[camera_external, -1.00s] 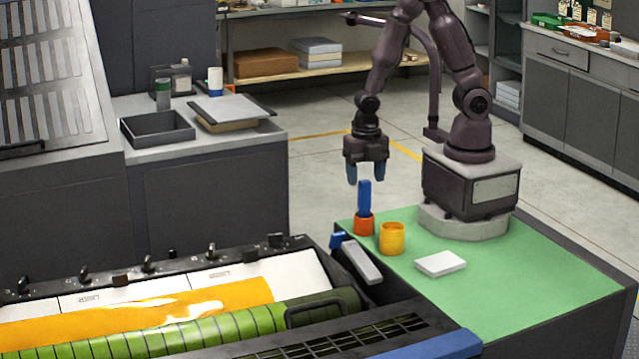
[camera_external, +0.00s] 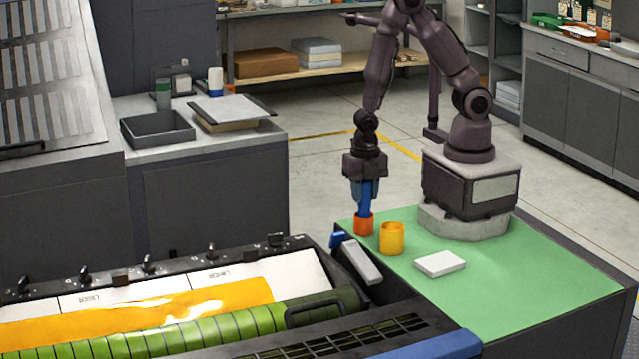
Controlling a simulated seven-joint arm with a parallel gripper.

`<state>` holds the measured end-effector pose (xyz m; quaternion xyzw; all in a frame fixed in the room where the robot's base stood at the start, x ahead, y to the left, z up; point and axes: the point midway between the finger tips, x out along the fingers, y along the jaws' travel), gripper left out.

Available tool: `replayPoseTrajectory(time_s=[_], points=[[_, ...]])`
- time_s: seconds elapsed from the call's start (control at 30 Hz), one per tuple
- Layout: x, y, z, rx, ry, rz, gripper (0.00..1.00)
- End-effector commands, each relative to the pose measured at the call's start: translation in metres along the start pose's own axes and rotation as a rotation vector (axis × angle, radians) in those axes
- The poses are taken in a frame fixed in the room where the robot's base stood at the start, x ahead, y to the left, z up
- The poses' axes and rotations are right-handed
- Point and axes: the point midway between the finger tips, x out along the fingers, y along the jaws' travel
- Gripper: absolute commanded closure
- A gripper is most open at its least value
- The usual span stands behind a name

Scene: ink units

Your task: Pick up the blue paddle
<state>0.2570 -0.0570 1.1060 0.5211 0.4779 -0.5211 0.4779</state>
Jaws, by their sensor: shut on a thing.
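The blue paddle (camera_external: 365,206) stands upright in a small orange-red cup (camera_external: 363,226) at the back left corner of the green mat. Its lower end is hidden inside the cup. My gripper (camera_external: 364,194) points straight down over the cup. Its blue fingers are shut on the upper part of the paddle, and they hide much of it.
A yellow-orange cup (camera_external: 392,239) stands close to the right of the orange-red cup. A white block (camera_external: 440,263) lies on the green mat (camera_external: 535,285). A blue-ended grey piece (camera_external: 358,260) lies at the mat's left edge, next to the press. The mat's right side is clear.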

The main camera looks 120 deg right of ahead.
Motion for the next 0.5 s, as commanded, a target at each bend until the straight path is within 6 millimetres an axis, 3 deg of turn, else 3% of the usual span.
replayPoseTrajectory(time_s=[0.27, 0.5], points=[[-0.006, 0.001, 0.000, 0.000, 0.000, 0.003, 0.94], [-0.030, 0.001, 0.000, 0.002, -0.001, 0.006, 0.94]])
